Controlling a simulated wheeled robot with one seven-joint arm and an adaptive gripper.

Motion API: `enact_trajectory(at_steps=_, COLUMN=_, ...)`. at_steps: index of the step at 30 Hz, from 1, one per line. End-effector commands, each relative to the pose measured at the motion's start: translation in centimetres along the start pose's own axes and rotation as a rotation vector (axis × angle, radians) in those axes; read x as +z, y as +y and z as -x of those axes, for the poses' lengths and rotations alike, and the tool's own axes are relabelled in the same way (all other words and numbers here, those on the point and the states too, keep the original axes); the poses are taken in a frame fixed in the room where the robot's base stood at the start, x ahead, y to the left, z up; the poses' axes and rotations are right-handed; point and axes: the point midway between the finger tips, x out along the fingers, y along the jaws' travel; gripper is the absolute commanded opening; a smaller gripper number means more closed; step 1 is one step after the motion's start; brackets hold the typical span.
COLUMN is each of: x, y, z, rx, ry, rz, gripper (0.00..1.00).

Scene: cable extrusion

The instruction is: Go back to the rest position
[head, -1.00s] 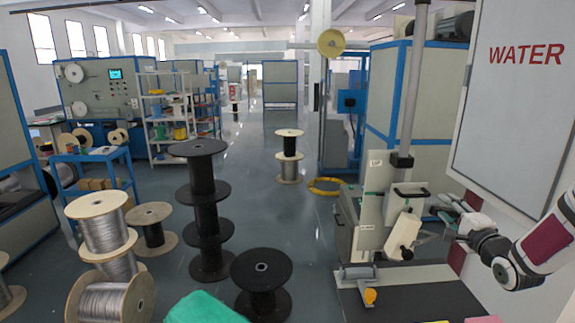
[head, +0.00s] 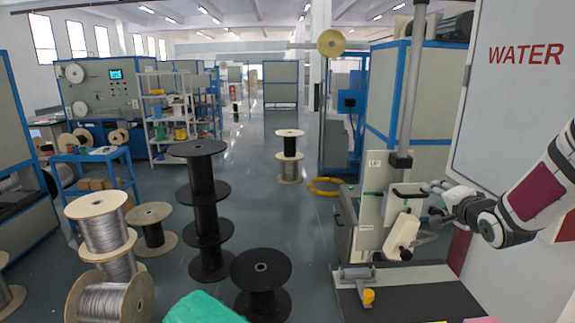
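My arm comes in from the right edge in front of the WATER panel. My gripper (head: 430,200) points left, raised beside the white machine head with the black handle (head: 408,190). Its two fingers look spread apart, one above the other, with nothing visible between them. The lower finger partly overlaps the white tilted part (head: 403,232) in the picture, so I cannot tell how close they are.
The WATER panel (head: 520,110) stands close behind my arm at right. Black spools (head: 262,272) and wire spools (head: 100,235) stand at left.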

Motion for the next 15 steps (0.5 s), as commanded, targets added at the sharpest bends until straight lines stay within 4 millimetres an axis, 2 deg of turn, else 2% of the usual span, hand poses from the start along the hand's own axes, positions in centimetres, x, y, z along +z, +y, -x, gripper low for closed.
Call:
enact_trajectory(at_steps=1, x=0.4, y=-1.3, z=0.9, rx=0.029, ry=-0.001, rz=0.062, gripper=0.37)
enact_trajectory(at_steps=6, x=1.8, y=-3.6, z=4.4, rx=0.153, ry=-0.016, rz=0.255, gripper=0.37)
enact_trajectory(at_steps=11, x=3.3, y=-5.3, z=8.5, rx=0.256, ry=-0.05, rz=0.415, gripper=0.37)
enact_trajectory(at_steps=15, x=4.8, y=-6.3, z=12.6, rx=0.337, ry=-0.101, rz=0.54, gripper=0.37)
